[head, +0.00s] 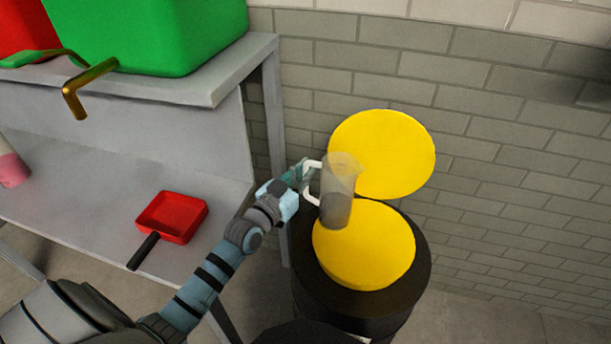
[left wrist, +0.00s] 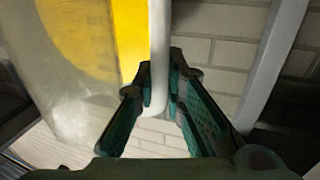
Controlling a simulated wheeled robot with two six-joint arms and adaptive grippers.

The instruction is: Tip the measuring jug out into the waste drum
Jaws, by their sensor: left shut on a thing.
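The measuring jug (head: 340,178) is a see-through grey cup with a white handle, held roughly upright over the back left of the waste drum. Its lower part looks darker. My left gripper (head: 306,180) is shut on the handle, on the jug's left side. In the left wrist view the fingers (left wrist: 158,85) close around the white handle (left wrist: 159,40), with the cloudy jug wall (left wrist: 65,100) at left. The waste drum (head: 423,268) is black, with a yellow round area (head: 370,250) on top. My right gripper is not in view.
A second yellow disc (head: 395,150) stands behind the drum by the brick wall. A grey shelf unit (head: 230,85) at left bears a green bin (head: 160,30) and a red bin (head: 25,25). A red dustpan (head: 172,217) lies on its lower shelf.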

